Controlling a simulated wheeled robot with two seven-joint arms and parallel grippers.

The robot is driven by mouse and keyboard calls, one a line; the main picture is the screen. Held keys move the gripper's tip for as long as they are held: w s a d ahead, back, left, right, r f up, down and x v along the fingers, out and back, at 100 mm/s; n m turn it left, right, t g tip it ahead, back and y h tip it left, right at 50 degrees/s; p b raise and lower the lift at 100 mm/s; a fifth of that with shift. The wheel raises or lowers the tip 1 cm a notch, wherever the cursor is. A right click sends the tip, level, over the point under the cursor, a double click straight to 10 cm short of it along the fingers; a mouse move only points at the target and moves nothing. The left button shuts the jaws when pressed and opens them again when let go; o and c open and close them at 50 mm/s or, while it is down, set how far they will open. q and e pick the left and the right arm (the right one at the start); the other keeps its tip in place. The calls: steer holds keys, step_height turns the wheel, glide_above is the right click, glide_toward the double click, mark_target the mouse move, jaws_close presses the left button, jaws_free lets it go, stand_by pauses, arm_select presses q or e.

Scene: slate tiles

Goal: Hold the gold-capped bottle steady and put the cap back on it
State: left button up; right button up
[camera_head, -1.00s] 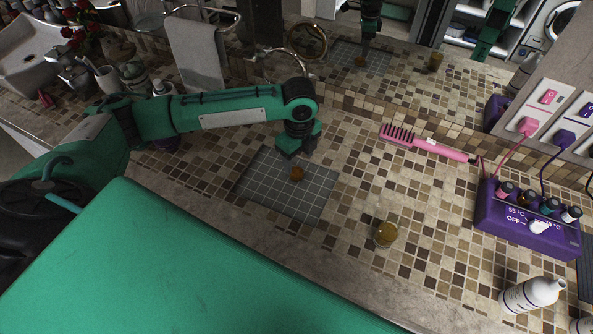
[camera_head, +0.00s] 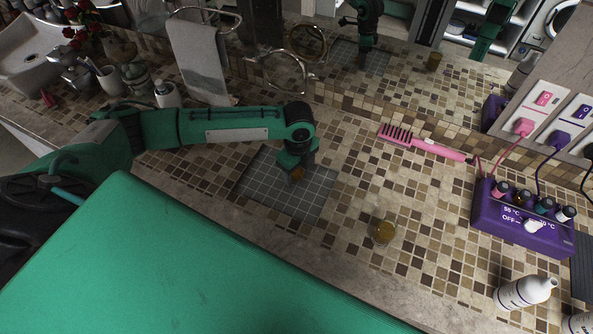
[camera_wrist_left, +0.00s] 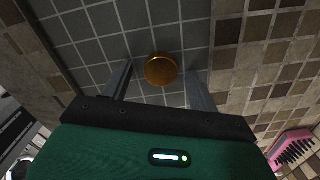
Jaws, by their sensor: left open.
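A round gold cap (camera_head: 297,173) lies on the grey gridded mat (camera_head: 317,204). My left gripper (camera_head: 292,174) is low over the mat at the cap, partly covering it in the head view. In the left wrist view the gold cap (camera_wrist_left: 161,69) sits between the two open fingers (camera_wrist_left: 159,72), with a gap on either side. A short amber-gold container (camera_head: 384,231), seemingly the bottle, stands on the tiles right of the mat. It is too small to tell its top clearly. My right gripper is not in view.
A pink comb-brush (camera_head: 425,144) lies behind, right of the mat. A purple box (camera_head: 525,229) with several small bottles and cables stands at right, a white bottle (camera_head: 525,292) in front of it. Tiles between mat and amber container are clear. A mirror backs the counter.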

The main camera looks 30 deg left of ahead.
mark_target(298, 173)
arm_select(q)
steer(key=shift+c, duration=0.2)
steer(key=c, duration=1.1)
steer(key=shift+r, duration=0.2)
step_height(298, 173, up, 20)
steer(key=b, duration=0.3)
steer(key=shift+f, duration=0.15)
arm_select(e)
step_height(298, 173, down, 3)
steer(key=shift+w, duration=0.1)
